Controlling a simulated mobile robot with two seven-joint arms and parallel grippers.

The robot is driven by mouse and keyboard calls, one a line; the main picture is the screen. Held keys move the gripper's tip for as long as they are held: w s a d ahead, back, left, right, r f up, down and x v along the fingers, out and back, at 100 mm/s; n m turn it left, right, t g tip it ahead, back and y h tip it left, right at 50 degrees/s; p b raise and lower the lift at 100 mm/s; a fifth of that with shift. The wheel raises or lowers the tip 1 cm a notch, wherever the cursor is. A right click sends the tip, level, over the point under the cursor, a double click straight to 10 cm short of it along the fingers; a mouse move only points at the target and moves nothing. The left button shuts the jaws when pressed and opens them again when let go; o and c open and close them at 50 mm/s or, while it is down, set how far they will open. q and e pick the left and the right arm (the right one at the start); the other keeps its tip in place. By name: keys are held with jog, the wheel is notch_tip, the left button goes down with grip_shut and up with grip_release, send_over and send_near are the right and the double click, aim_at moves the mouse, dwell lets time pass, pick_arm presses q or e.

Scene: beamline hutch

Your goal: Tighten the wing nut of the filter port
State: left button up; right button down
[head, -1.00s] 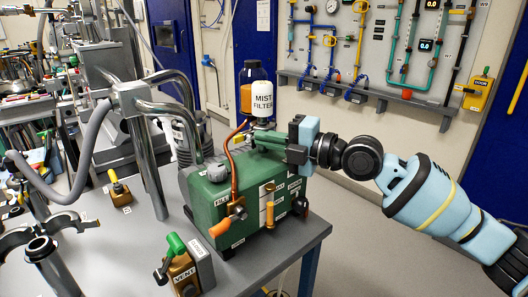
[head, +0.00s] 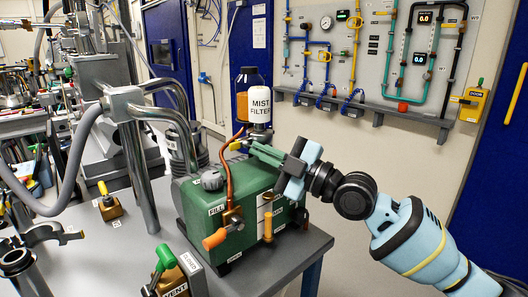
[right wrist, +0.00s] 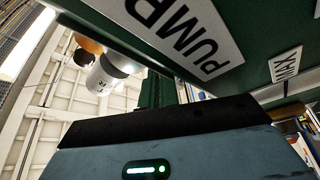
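The green pump (head: 228,196) stands on the bench, its front partly hidden by fittings. The white mist filter (head: 259,103) rises from its top; it also shows in the right wrist view (right wrist: 101,82). A small yellow piece (head: 236,146) sits at the filter's base on the left. I cannot tell whether it is the wing nut; no wing shape shows clearly. My right gripper (head: 254,149) reaches from the right over the pump top, fingers pointing at the filter's base. Its body is tilted. The fingertips are too small and dark to show a gap. My left gripper is out of view.
An orange-handled valve (head: 215,238) and copper pipe (head: 229,178) are on the pump's front. A green-handled vent valve (head: 167,257) stands before it. Thick metal pipes (head: 140,165) crowd the left. Floor right of the bench is clear.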

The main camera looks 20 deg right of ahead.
jog(key=shift+f, duration=0.1)
dwell(0.4)
jog(key=c, duration=1.9)
grip_release()
jog(key=shift+s, duration=0.1)
jog(key=shift+c, duration=0.2)
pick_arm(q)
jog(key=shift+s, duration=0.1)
